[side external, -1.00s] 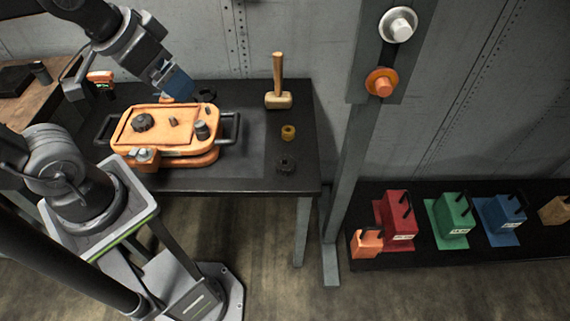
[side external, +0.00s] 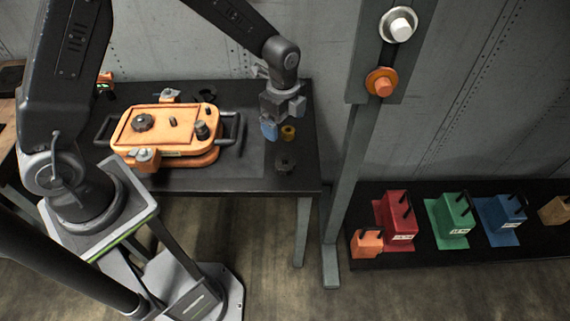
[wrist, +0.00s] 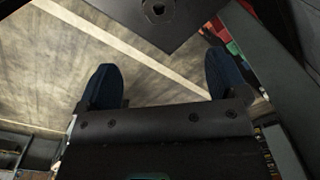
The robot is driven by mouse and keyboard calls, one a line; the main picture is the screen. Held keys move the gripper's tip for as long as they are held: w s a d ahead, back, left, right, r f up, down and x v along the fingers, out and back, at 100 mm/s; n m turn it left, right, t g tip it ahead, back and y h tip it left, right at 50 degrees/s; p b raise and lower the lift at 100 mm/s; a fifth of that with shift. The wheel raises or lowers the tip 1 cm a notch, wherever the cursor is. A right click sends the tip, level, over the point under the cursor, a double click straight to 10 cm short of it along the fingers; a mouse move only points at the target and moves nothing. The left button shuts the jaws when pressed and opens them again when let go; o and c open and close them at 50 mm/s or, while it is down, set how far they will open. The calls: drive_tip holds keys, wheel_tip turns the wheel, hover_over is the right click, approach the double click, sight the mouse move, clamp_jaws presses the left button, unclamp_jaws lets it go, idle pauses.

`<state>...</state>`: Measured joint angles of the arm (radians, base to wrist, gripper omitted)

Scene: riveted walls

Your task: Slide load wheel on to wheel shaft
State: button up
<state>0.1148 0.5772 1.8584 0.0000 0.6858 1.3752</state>
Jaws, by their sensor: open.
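The orange gearbox-like case (side external: 188,140) lies on the black table. On its top are a dark toothed wheel (side external: 143,122), a short thin stub (side external: 173,121) and a thicker grey post (side external: 201,129). Another dark wheel (side external: 285,164) lies on the table near the front right corner; a dark round part with a central hole (wrist: 158,10) shows at the top of the wrist view. Which wheel is the load wheel, and which stub is its shaft, I cannot tell. My gripper (side external: 275,128) is over the table's right side beside the brass nut (side external: 288,132). Its blue fingers (wrist: 160,78) are apart and empty.
A post with a silver knob (side external: 398,25) and an orange knob (side external: 381,82) stands right of the table. A low black shelf holds several coloured blocks, including a red one (side external: 396,222). The mallet is hidden behind my gripper. Bare tabletop lies around the front-right wheel.

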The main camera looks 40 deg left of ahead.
hover_over(285, 161)
drive_tip(key=shift+m, duration=0.4)
drive_tip(key=f, duration=0.6)
drive_tip(key=d+f, duration=0.1)
drive_tip(key=f, duration=0.2)
drive_tip(key=shift+s+f, duration=0.25)
drive_tip(key=shift+s, duration=0.1)
drive_tip(key=shift+f, duration=3.05)
drive_tip(key=c, duration=1.2)
